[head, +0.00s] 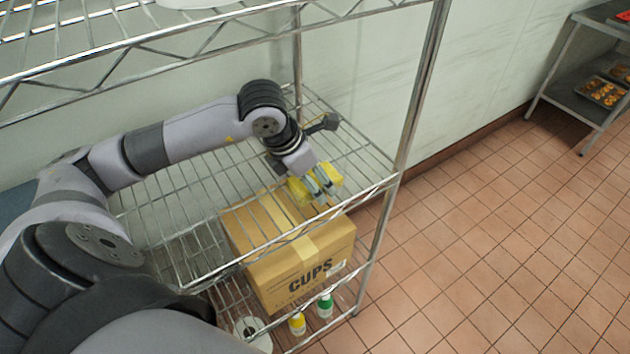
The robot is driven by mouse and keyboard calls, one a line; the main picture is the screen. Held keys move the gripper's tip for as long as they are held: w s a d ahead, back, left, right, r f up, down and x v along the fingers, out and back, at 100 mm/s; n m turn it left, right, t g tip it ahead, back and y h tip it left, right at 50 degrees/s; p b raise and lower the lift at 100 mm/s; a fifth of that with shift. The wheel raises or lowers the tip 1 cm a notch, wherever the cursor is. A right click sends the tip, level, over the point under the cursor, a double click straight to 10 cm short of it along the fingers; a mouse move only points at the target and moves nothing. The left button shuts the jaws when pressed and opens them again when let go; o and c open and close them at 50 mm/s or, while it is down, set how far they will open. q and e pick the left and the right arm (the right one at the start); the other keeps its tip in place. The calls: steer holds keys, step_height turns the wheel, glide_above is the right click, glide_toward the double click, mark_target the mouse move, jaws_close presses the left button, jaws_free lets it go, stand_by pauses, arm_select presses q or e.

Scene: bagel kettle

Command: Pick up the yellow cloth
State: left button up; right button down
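The yellow cloth (300,191) is on the wire middle shelf, near its front right corner. Yellow shows on both sides of my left gripper (322,190), which points down at the cloth and hides its middle. The fingers are at the cloth, but I cannot tell whether they are closed on it or only above it. My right gripper is not in view.
The wire shelf (190,190) has a raised front rail and a metal corner post (418,90) right of the gripper. Open tiled floor lies right.

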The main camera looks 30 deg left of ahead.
arm_select(q)
steer(key=shift+f, duration=0.1)
steer(key=c, duration=0.6)
